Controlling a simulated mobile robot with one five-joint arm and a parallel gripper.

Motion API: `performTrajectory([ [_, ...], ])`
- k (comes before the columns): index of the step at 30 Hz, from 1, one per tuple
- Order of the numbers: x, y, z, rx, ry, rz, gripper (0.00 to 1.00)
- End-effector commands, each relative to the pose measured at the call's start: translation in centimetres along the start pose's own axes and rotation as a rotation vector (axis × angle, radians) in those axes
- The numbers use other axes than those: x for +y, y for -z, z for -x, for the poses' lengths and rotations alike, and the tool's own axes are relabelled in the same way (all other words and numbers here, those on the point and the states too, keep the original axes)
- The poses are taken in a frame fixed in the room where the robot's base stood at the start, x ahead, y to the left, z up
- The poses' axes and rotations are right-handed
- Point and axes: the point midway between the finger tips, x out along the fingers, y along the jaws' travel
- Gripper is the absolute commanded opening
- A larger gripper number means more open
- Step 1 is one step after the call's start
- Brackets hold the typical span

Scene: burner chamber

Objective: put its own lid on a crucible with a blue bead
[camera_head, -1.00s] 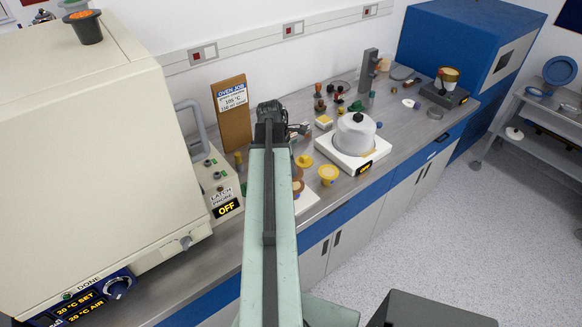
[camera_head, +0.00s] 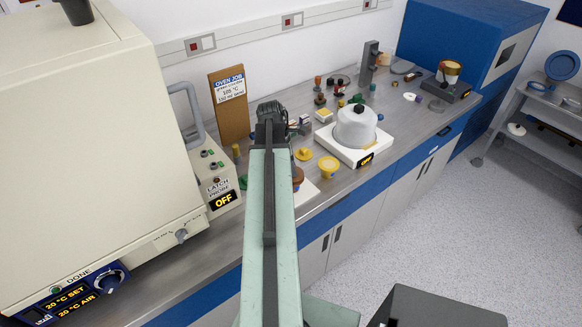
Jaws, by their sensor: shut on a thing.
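My arm reaches away over the bench, and its dark wrist (camera_head: 270,112) stands in front of the back wall. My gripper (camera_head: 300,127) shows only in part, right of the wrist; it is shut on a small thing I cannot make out. Two yellow round pieces, one small (camera_head: 303,154) and one larger, cup-like (camera_head: 328,167), stand right of my arm. A brown round piece (camera_head: 297,175) is partly hidden by my arm. A small blue piece (camera_head: 380,117) is beside the domed cover. I cannot tell which crucible bears a blue bead or which lid is its own.
A grey domed cover (camera_head: 356,127) sits on a white plate unit (camera_head: 350,154). Several small coloured pieces crowd the bench behind it. A large cream oven (camera_head: 80,130) fills the left, with a control box (camera_head: 217,183) reading OFF. A brown job board (camera_head: 230,108) leans by the wall.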

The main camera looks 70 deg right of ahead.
Motion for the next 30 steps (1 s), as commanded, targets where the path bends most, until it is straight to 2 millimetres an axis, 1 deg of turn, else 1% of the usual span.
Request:
performTrajectory([
  [11, 0.0, 0.1, -0.1, 0.000, 0.000, 0.001, 0.00],
  [28, 0.0, 0.5, -1.5, 0.000, -0.001, 0.002, 0.00],
  [29, 0.0, 0.5, -1.3, 0.000, -0.001, 0.002, 0.35],
  [30, 0.0, 0.5, -1.3, 0.000, -0.001, 0.002, 0.46],
])
